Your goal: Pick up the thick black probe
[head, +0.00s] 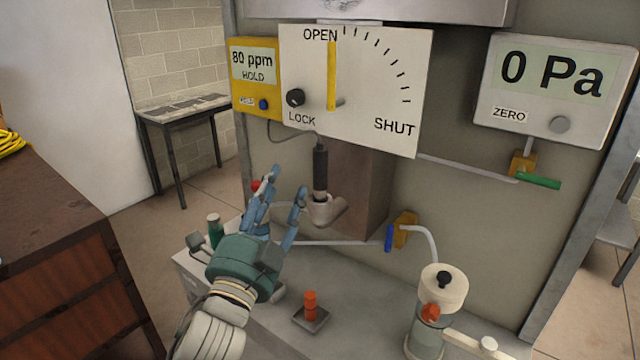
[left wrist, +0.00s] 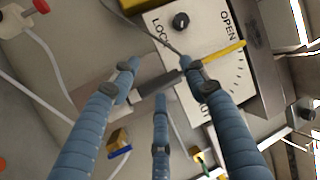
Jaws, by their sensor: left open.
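The thick black probe (head: 320,168) stands upright in a pale cup-like holder (head: 325,209) below the white OPEN/SHUT panel. A thin cable runs from its top toward the yellow 80 ppm meter (head: 254,75). My left gripper (head: 280,195), with blue fingers and a green palm, is open and empty, just left of the probe in the head view. In the left wrist view the probe (left wrist: 163,82) lies across the gap between the spread fingertips, beyond them; I see no clear contact. My right gripper is not in view.
The panel's yellow lever (head: 331,75) points to OPEN. A blue-handled valve (head: 389,238) is right of the probe.

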